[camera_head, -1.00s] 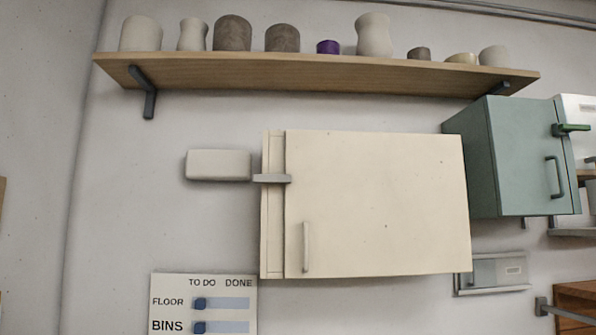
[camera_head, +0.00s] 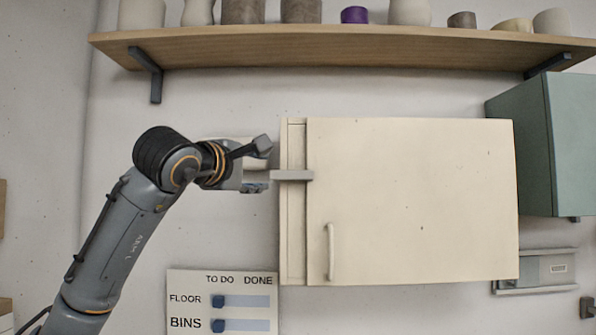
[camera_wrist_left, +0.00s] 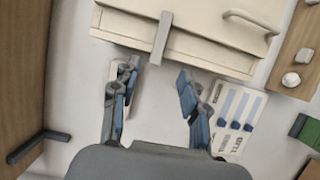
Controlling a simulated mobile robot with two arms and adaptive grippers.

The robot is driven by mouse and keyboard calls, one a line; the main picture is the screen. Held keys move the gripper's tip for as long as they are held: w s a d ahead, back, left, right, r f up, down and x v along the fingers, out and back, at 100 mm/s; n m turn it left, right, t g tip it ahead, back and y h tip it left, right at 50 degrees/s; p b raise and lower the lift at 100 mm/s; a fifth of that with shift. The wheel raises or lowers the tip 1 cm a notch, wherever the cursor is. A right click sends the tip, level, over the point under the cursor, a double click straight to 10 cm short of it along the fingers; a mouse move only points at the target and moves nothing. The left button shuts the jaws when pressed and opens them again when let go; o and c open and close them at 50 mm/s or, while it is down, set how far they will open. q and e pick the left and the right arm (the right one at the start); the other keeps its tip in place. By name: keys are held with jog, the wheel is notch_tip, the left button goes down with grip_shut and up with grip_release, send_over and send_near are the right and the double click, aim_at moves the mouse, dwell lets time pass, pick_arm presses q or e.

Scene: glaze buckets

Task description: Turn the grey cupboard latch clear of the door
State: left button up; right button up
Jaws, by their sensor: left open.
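The grey latch (camera_head: 293,176) lies level across the left edge of the cream cupboard door (camera_head: 410,200), its right end over the door. In the left wrist view the latch (camera_wrist_left: 161,38) crosses the cupboard's edge just beyond the fingers. My left gripper (camera_head: 262,168) is open and empty, just left of the latch's outer end. In the left wrist view the gripper's (camera_wrist_left: 158,78) fingers are spread, with the latch ahead of the gap between them. I cannot tell whether a finger touches it. My right gripper is not in view.
A white box (camera_head: 232,143) on the wall is partly hidden behind my left gripper. A shelf (camera_head: 330,50) with several pots runs above. A TO DO board (camera_head: 240,306) hangs below. A green cabinet (camera_head: 540,150) stands at the right. The door handle (camera_head: 331,250) is low on the door.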

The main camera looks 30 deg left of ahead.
aim_at(290, 176)
pick_arm(q)
jog(key=w+p, duration=0.2)
jog(key=w, duration=0.1)
jog(key=w+a+p, duration=0.1)
jog(key=w+p, duration=0.1)
jog(key=w, duration=0.2)
jog(key=w+p, duration=0.2)
jog(key=w, duration=0.2)
jog(key=shift+w+a+r, duration=0.1)
jog(key=shift+w+a, duration=0.1)
jog(key=shift+a, duration=0.1)
jog(key=shift+w+a+p, duration=0.1)
jog(key=shift+w+p, duration=0.2)
jog(key=shift+w, duration=0.55)
jog(key=shift+f, duration=0.2)
grip_shut()
